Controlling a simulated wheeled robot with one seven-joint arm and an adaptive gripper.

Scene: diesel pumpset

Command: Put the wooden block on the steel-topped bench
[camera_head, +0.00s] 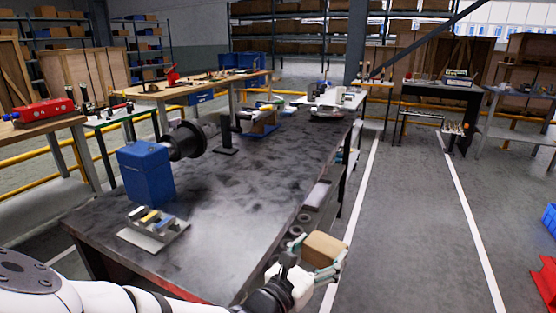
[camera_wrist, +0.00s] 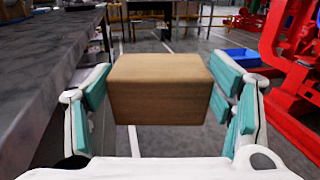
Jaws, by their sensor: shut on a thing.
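The wooden block (camera_head: 324,248) is a plain light-brown box held in my gripper (camera_head: 318,262), to the right of the dark bench's near right edge. In the wrist view the block (camera_wrist: 160,88) sits between the teal finger pads of my gripper (camera_wrist: 160,105), which is shut on it. The steel-topped bench (camera_head: 250,190) has a dark, mottled grey top. Its edge also shows at the left of the wrist view (camera_wrist: 40,60). The block is beside the bench, over the floor, not over the top.
On the bench stand a blue box (camera_head: 146,173), a tray of small coloured parts (camera_head: 153,229), a dark round machine part (camera_head: 190,138) and a dark stand (camera_head: 226,135). The middle and near right of the top are clear. A red frame (camera_wrist: 295,70) stands right of my gripper.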

